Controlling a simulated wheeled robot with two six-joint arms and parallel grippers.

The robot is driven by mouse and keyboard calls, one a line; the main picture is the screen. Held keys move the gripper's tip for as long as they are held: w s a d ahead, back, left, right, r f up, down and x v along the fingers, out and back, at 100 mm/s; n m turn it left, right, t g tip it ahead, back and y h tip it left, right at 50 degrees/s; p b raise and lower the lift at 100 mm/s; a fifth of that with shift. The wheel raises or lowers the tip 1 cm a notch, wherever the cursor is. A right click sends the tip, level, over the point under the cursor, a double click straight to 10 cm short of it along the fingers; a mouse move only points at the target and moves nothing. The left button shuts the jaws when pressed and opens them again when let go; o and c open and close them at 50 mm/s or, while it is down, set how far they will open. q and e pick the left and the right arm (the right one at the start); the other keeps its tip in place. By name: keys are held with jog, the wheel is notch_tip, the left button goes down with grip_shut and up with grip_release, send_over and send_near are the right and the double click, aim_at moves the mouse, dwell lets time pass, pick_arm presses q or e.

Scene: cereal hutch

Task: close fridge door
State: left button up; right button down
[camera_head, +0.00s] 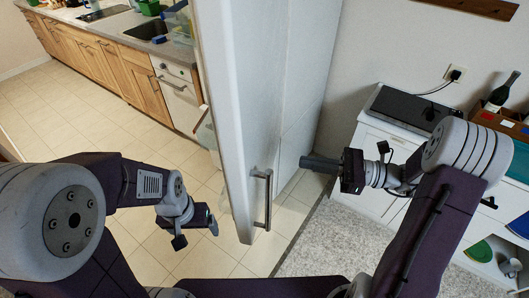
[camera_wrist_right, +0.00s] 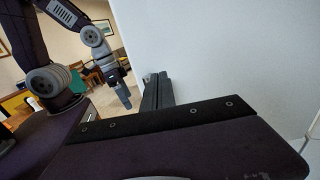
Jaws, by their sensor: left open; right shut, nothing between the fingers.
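The white fridge door (camera_head: 225,100) stands open in the middle of the head view, its narrow edge towards me. Its metal bar handle (camera_head: 263,200) is on the right side, low down. My right gripper (camera_head: 306,163) is shut and empty, to the right of the door and handle, pointing left. Its closed fingers also show in the right wrist view (camera_wrist_right: 157,90), in front of a pale surface. My left gripper (camera_head: 212,224) is open, left of the door's lower end. The fridge interior is mostly hidden.
A white cabinet (camera_head: 375,140) with a dark-topped appliance (camera_head: 405,105) stands at the right, near a bottle (camera_head: 500,92) in a crate. A wooden kitchen counter (camera_head: 120,65) runs along the left. Tiled floor (camera_head: 110,125) is clear between it and the door.

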jog(key=p, duration=0.1)
send_near(253, 153)
jog(key=x, duration=0.5)
jog(key=shift+a+f, duration=0.1)
jog(key=shift+a, duration=0.1)
jog(key=shift+x, duration=0.8)
jog(key=shift+w, duration=0.1)
jog(key=shift+f, duration=0.1)
